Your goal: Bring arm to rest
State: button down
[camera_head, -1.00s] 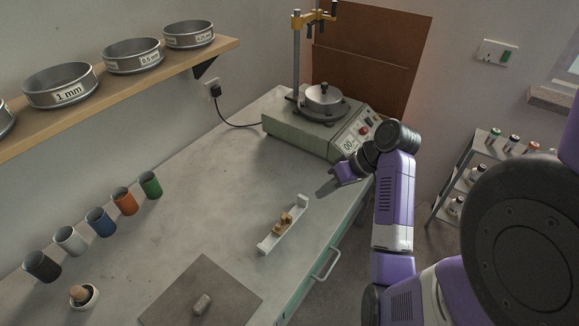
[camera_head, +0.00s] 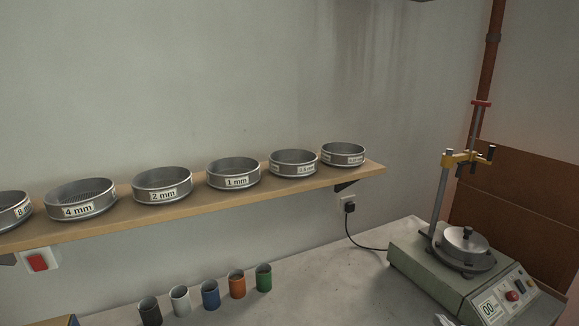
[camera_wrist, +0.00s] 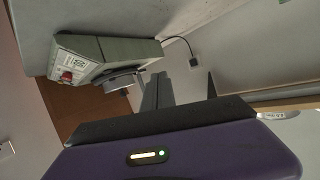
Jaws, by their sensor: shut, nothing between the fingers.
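My gripper (camera_wrist: 158,78) shows in the wrist view as two dark fingers, shut together with nothing between them, beyond the purple gripper body. The fingers appear over the bench scene, with the sieve shaker (camera_wrist: 105,50) behind them to the left, seen tilted. I cannot tell how far the fingers are from it. The arm is not clearly visible in the head view, so its full pose is hidden.
The sieve shaker (camera_head: 452,280) stands on the concrete bench (camera_head: 325,270) at right, its clamp stand rising beside the pan. A wall shelf (camera_head: 225,197) holds several labelled sieves. Several coloured cups, including a green one (camera_head: 264,278), stand below. A wall socket (camera_head: 348,202) feeds the cable.

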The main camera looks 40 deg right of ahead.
jog(key=a+r+n+t+b, duration=0.1)
jog(key=a+r+n+t, duration=0.2)
jog(key=a, duration=1.2)
jog(key=s+a+f+n+t+y+b, duration=0.1)
jog(key=s+a+n+y, duration=0.2)
jog(key=s+a, duration=0.3)
jog(key=s+a+f+n+t+y+b, duration=0.1)
jog(key=s+a+n+y, duration=0.3)
jog(key=a, duration=1.2)
jog(key=s+y, duration=0.2)
jog(key=shift+a+f+y, duration=0.3)
jog(key=shift+a+f, duration=0.1)
